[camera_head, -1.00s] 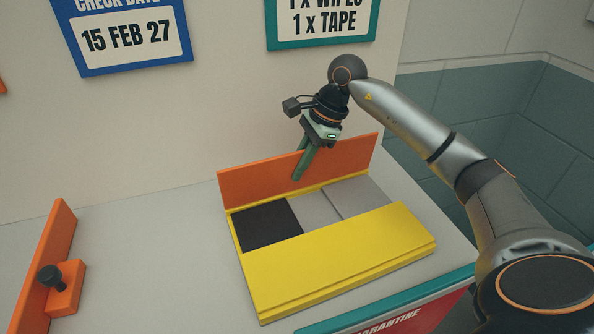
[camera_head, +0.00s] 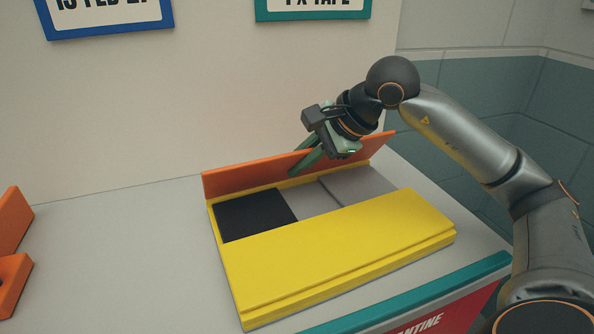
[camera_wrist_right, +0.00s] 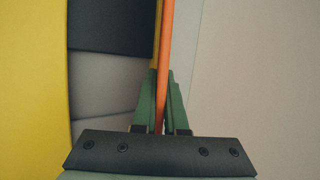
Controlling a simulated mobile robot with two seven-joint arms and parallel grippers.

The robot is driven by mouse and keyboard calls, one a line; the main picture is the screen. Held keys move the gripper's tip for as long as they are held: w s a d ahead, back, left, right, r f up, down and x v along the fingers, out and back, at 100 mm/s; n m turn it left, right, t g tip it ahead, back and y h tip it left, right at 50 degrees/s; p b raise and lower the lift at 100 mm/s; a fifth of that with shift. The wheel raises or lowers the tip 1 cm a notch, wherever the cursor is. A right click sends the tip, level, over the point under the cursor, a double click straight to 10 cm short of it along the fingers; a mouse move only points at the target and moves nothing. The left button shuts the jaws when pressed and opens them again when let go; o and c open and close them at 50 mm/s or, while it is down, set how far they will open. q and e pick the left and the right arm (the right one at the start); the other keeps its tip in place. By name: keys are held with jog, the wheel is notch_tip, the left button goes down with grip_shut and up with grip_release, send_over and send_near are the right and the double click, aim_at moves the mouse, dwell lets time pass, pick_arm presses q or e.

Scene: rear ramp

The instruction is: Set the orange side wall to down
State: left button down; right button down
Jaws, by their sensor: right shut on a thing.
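The orange side wall (camera_head: 236,180) stands raised along the back edge of the yellow box (camera_head: 330,262), leaning a little away from upright. In the right wrist view the orange wall (camera_wrist_right: 166,50) shows edge-on as a thin strip. My right gripper (camera_head: 299,168) has its green fingers at the wall's top edge, near its middle. In the wrist view the right gripper (camera_wrist_right: 162,95) is shut with one finger on each side of the wall. The left gripper is out of view.
The box has a black panel (camera_head: 252,214) and grey panels (camera_head: 358,190) inside. Orange blocks (camera_head: 12,285) stand at the far left of the counter. The back wall (camera_head: 200,90) rises behind the box.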

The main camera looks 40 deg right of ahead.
dwell(0.4)
jog(key=c, duration=1)
grip_release()
jog(key=shift+o, duration=0.2)
jog(key=v, duration=1.2)
jog(key=shift+s+r+p, duration=0.15)
jog(key=shift+s+p, duration=0.05)
jog(key=shift+p, duration=0.1)
jog(key=shift+d, duration=0.1)
